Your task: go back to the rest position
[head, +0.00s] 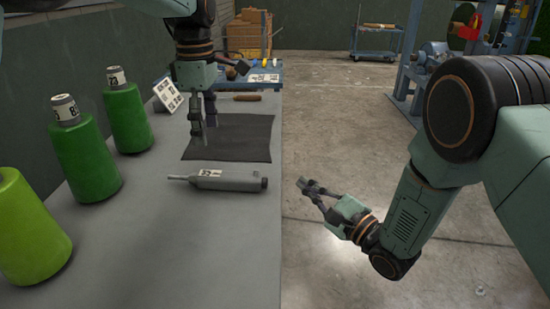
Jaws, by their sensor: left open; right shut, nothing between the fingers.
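My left gripper (204,127) points down over the far left part of a black mat (245,140) on the grey bench (165,265). It is open with nothing seen between its fingers. My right gripper (311,188) is off the bench's right edge, above the concrete floor. It is shut and empty. A grey cylindrical tool (225,180) with a thin tip and a white label lies on the bench in front of the mat, apart from both grippers.
Several green cones (84,160) stand along the bench's left side. A white card (167,93) leans behind them. A brown-handled item (247,97) and a blue tray (262,78) are at the far end. A blue cart (376,42) stands far back. The floor (335,110) right of the bench is open.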

